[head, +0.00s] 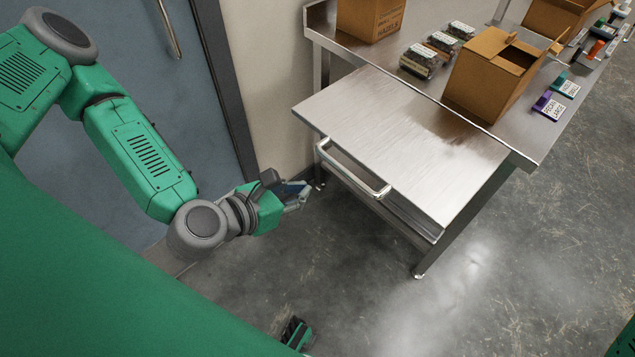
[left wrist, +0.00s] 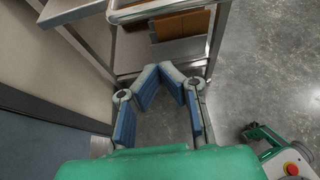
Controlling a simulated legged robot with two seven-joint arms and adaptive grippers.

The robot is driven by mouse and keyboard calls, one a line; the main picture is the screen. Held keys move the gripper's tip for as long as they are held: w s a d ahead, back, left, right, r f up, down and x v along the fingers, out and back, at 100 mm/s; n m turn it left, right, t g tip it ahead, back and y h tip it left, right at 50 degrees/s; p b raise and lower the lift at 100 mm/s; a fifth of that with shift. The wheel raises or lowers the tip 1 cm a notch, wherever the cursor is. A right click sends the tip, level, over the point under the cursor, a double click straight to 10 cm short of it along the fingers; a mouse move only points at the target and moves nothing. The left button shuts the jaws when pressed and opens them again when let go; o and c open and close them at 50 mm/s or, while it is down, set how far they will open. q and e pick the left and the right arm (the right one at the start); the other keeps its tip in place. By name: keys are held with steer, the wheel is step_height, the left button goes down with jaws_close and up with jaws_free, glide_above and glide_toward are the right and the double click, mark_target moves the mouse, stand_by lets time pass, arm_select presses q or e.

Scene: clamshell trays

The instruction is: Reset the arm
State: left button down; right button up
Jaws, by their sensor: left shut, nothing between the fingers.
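My left gripper (head: 300,193) hangs in open air left of the steel table (head: 405,135), near the table's handle bar (head: 352,168) and apart from it. In the left wrist view, the blue-padded fingers of my left gripper (left wrist: 159,70) come together at the tips with nothing between them. Bare floor shows behind and below them. My left arm comes in from the left with its elbow bent. My right gripper is not in view.
On the table are an open cardboard box (head: 492,75), another box (head: 370,18), several clear clamshell trays (head: 420,60) and purple labelled items (head: 548,105). The table's near end is bare. A blue-grey door (head: 110,60) stands at left. Floor around the table is clear.

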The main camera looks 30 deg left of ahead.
arm_select(q)
steer(key=v, duration=0.1)
steer(key=p+v, duration=0.1)
steer(key=v, duration=0.1)
steer(key=shift+s+d+r, duration=0.15)
steer(key=shift+d+r, duration=0.05)
steer(key=shift+r, duration=0.05)
steer(key=s+d+f+m+g+h, duration=0.1)
steer(key=s+d+f+m+g, duration=0.3)
steer(key=m, duration=0.5)
steer(key=s+d+f+m+g, duration=0.1)
steer(key=s+f+m+g, duration=0.4)
steer(key=m, duration=0.4)
steer(key=s+a+f+m+g+y, duration=0.1)
steer(key=a+f+m+y, duration=0.1)
steer(key=a+m, duration=0.4)
steer(key=s+a+f+m+g+y, duration=0.1)
steer(key=s+a+f+m+y, duration=0.1)
steer(key=a+m, duration=0.4)
steer(key=m+y, duration=0.1)
steer(key=m, duration=0.1)
steer(key=shift+s+m+g+y+b, duration=0.3)
steer(key=shift+b, duration=0.1)
steer(key=shift+w+f, duration=0.1)
steer(key=shift+f, duration=0.05)
